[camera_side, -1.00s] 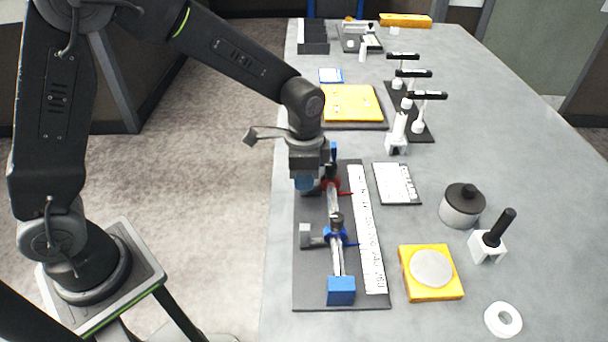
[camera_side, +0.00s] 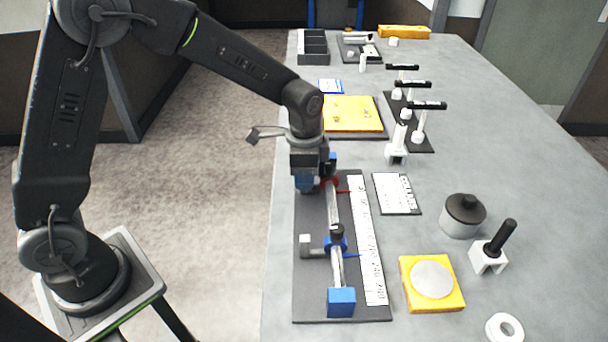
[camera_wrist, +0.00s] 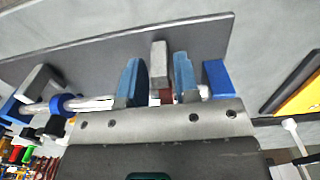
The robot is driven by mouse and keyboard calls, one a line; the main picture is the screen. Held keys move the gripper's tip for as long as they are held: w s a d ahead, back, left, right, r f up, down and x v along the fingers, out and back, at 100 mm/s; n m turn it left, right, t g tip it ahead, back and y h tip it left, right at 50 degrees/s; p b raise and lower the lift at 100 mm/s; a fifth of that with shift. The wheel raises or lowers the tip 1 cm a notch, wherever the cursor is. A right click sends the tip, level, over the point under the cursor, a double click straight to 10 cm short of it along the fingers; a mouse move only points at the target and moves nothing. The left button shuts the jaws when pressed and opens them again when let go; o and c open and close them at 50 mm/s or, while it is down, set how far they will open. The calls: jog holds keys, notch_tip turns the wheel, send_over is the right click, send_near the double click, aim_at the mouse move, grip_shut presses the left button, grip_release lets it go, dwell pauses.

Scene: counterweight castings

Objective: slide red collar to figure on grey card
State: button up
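The red collar (camera_side: 331,182) sits on the rail (camera_side: 333,212) near its far blue end block (camera_side: 332,160). My gripper (camera_side: 306,184) is low at the rail's left side. In the wrist view its blue fingers (camera_wrist: 158,82) stand close on both sides of the collar's grey lug (camera_wrist: 159,58), with a bit of red between them; they look closed on it. A red pointer reaches from the collar toward the white number strip (camera_side: 368,240). The grey card (camera_side: 397,193) lies right of the rail board; its figure is too small to read.
A blue collar (camera_side: 335,244) with a grey lug sits nearer on the same rail, before the near blue block (camera_side: 341,301). A dark-knobbed weight (camera_side: 462,215), yellow block (camera_side: 432,283) and white ring (camera_side: 505,328) stand right. A yellow tray (camera_side: 352,113) lies beyond the rail.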

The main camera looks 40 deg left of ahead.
jog(key=shift+o, duration=1.1)
notch_tip(320, 180, up, 14)
jog(key=shift+f, duration=0.1)
jog(key=s+a+r+n+t, duration=0.1)
jog(key=s+a+n+t, duration=0.1)
jog(key=s, duration=0.8)
jog(key=s+a+r+n+t, duration=0.1)
jog(key=s+a+n+t, duration=0.2)
jog(key=s+n, duration=0.4)
jog(key=s, duration=0.4)
jog(key=shift+s+a+t, duration=0.3)
jog(key=shift+a, duration=0.1)
